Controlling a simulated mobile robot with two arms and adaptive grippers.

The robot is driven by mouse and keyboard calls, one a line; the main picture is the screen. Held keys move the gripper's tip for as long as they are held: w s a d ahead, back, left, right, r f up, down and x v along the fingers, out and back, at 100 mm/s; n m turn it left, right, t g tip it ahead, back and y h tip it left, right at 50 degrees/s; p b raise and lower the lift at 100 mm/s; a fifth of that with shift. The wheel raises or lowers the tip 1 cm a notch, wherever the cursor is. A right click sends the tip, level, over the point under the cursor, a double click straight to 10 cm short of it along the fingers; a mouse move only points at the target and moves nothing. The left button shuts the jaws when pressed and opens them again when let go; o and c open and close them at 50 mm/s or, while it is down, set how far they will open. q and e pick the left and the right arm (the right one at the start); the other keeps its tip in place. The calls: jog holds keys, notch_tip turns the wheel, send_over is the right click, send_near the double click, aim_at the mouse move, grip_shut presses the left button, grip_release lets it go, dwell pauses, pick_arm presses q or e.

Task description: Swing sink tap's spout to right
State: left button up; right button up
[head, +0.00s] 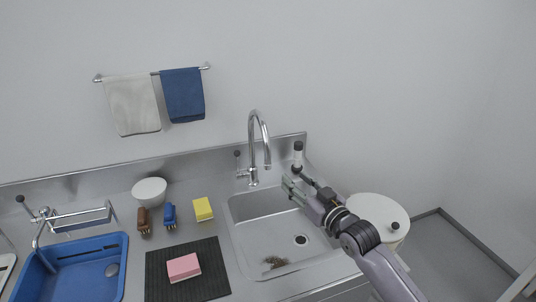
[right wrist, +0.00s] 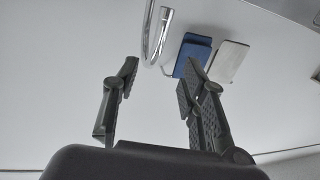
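The chrome sink tap (head: 252,150) stands behind the steel sink basin (head: 231,240). Its tall curved spout (head: 265,142) arches forward and slightly right, with the outlet hanging over the back of the basin. A small side lever (head: 241,174) is at its base. My right gripper (head: 288,182) is over the basin's back right part, right of and lower in the picture than the outlet. In the right wrist view its fingers (right wrist: 155,85) are spread with nothing between them. The spout (right wrist: 158,32) shows beyond the fingertips, apart from them. My left gripper is not in view.
A black-and-white bottle-shaped thing (head: 298,155) stands behind my right gripper. Left of the sink are a yellow sponge (head: 203,209), two brushes, a white bowl (head: 149,191), a pink sponge (head: 183,267) on a dark mat and a blue tub (head: 122,262). Towels hang above; brown debris lies in the basin.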

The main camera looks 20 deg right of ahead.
aim_at(270, 156)
jog(key=p+x, duration=0.2)
jog(key=x, duration=1.3)
jog(key=shift+w+a+f, duration=0.1)
jog(key=shift+w+a, duration=0.1)
jog(key=shift+w, duration=0.15)
jog(key=shift+c, duration=0.5)
grip_shut()
